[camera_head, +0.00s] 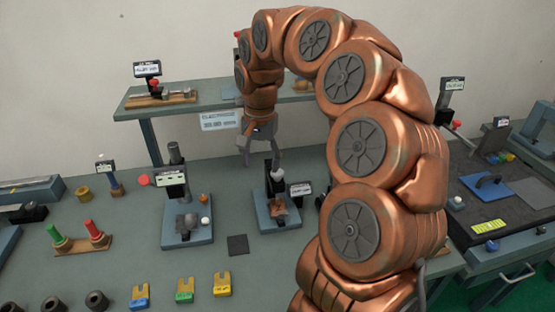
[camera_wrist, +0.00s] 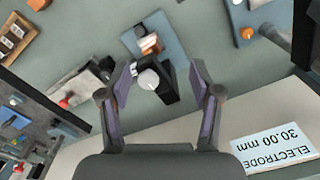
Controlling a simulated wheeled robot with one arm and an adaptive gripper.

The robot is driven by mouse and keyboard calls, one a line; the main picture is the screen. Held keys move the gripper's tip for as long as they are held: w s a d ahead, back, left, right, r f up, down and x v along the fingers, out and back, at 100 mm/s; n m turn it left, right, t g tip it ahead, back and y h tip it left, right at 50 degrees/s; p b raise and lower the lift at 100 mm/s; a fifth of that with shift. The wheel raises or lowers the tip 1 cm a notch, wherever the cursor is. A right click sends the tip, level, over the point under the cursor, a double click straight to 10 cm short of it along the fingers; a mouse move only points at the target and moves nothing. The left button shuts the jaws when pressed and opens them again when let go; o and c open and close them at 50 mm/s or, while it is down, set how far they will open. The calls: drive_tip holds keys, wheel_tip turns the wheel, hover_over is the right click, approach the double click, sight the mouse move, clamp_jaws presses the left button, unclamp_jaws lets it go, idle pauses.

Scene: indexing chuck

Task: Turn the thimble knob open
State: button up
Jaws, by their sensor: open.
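My gripper (camera_head: 260,152) points down over the bench, its two fingers spread apart with nothing between them. A pale round knob (camera_head: 277,173), which looks like the thimble knob, sits on top of a dark upright on a small blue-grey base (camera_head: 268,222). The gripper is above and slightly left of the knob in the head view. In the wrist view the knob (camera_wrist: 148,79) shows between the spread fingers (camera_wrist: 162,72), left of their middle, with a copper-coloured block (camera_wrist: 150,43) beyond it. I see no contact; the exact height gap is hard to judge.
Coloured forks (camera_head: 184,291) lie in front.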

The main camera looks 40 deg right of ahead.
sight(277, 176)
drive_tip(key=d+m, duration=0.1)
drive_tip(key=d, duration=0.1)
drive_tip(key=w+d+m, duration=0.1)
drive_tip(key=d, duration=0.1)
drive_tip(key=w+d+m+p, duration=0.1)
drive_tip(key=d, duration=0.1)
drive_tip(key=shift+w+r, duration=0.25)
drive_tip(key=shift+w+d+f, duration=0.1)
drive_tip(key=shift+d+f, duration=0.05)
drive_tip(key=shift+d, duration=0.3)
drive_tip(key=shift+a+f+p, duration=0.1)
drive_tip(key=shift+f+p, duration=1.55)
drive_tip(key=shift+f, duration=2.2)
drive_tip(key=c, duration=1.1)
